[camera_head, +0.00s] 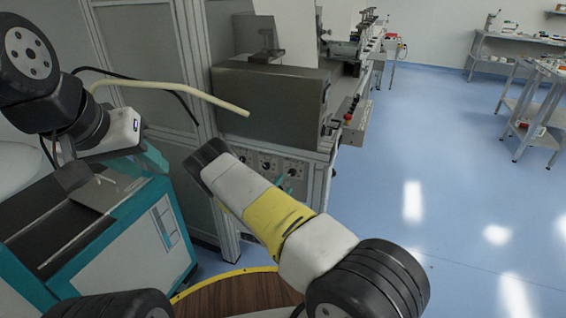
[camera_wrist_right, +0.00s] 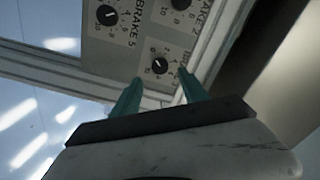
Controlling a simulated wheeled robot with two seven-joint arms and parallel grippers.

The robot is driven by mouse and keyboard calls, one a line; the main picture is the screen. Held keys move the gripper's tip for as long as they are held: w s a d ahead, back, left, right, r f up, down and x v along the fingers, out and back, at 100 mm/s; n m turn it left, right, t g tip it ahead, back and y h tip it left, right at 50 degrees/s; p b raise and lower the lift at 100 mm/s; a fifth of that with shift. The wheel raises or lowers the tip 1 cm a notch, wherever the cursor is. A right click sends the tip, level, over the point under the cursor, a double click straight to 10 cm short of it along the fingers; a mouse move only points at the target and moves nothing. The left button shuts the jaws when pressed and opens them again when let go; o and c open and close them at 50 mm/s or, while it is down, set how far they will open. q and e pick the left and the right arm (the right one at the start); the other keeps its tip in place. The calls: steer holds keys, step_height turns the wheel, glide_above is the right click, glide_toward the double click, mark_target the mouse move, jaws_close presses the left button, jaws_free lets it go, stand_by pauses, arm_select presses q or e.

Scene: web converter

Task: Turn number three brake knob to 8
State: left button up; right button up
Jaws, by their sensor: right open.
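A grey control panel (camera_wrist_right: 105,55) carries round black knobs with white pointers and number scales. One knob (camera_wrist_right: 159,66) lies just beyond the gap between my right fingertips; its label is not readable. Another knob (camera_wrist_right: 107,15) is beside lettering that looks like "BRAKE 5", and a third knob (camera_wrist_right: 182,3) is partly cut off at the top. My right gripper (camera_wrist_right: 157,82) is open with teal fingers and nothing between them. In the head view, my right gripper (camera_head: 284,182) is at the panel, partly hidden by my arm.
A dark grey box-shaped machine (camera_head: 270,100) stands above the panel. A teal and grey cabinet (camera_head: 135,240) is at the left, under my left arm. A cream hose (camera_head: 200,95) crosses in front of the machine frame. Open blue floor (camera_head: 450,180) lies to the right.

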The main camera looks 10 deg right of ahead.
mark_target(292, 174)
steer(key=x, duration=0.7)
steer(key=shift+d, duration=0.1)
jaws_close()
